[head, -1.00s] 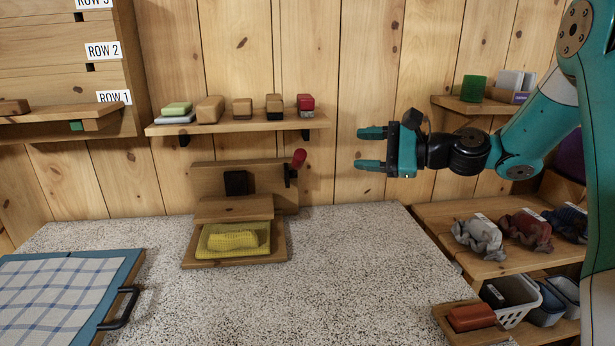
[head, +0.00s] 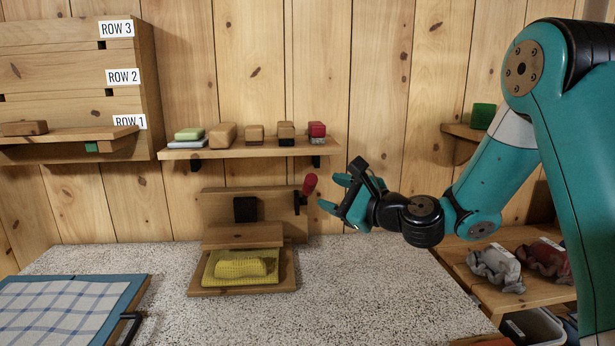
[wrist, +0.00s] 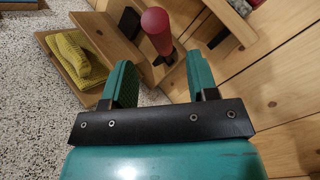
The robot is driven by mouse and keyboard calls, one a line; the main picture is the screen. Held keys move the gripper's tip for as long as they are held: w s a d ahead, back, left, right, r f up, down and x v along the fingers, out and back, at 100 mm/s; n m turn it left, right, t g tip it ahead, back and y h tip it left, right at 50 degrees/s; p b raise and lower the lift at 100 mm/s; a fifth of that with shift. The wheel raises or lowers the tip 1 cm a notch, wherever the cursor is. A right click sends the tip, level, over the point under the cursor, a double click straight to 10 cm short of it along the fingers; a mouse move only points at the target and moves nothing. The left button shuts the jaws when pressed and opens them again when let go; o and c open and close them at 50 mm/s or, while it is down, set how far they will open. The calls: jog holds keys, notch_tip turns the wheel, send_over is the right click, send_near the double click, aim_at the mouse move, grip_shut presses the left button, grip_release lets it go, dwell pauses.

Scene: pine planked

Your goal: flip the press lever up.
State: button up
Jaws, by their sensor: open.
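The press (head: 219,208) is a wooden frame standing on the speckled counter near the wall. A yellow cloth-like piece (head: 244,267) lies on the press's base under the wooden plate. My gripper (head: 327,193) is open just right of the handle. In the wrist view the red handle (wrist: 156,29) shows ahead of the two teal fingers, in line with the gap between them (wrist: 163,78). I cannot tell whether they touch it.
A wall shelf (head: 250,150) with several small blocks runs above the press and lever. A blue-framed board (head: 130,296) with checked cloth lies at the left. A lower wooden shelf (head: 470,268) with grey and red bundles is at the right. The counter (head: 350,290) in front is clear.

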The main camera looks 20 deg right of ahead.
aim_at(310, 191)
jog(key=p+x, duration=0.2)
jog(key=x, duration=0.4)
jog(key=shift+w+a, duration=0.25)
jog(key=shift+w, duration=0.1)
jog(key=shift+r, duration=0.1)
grip_shut()
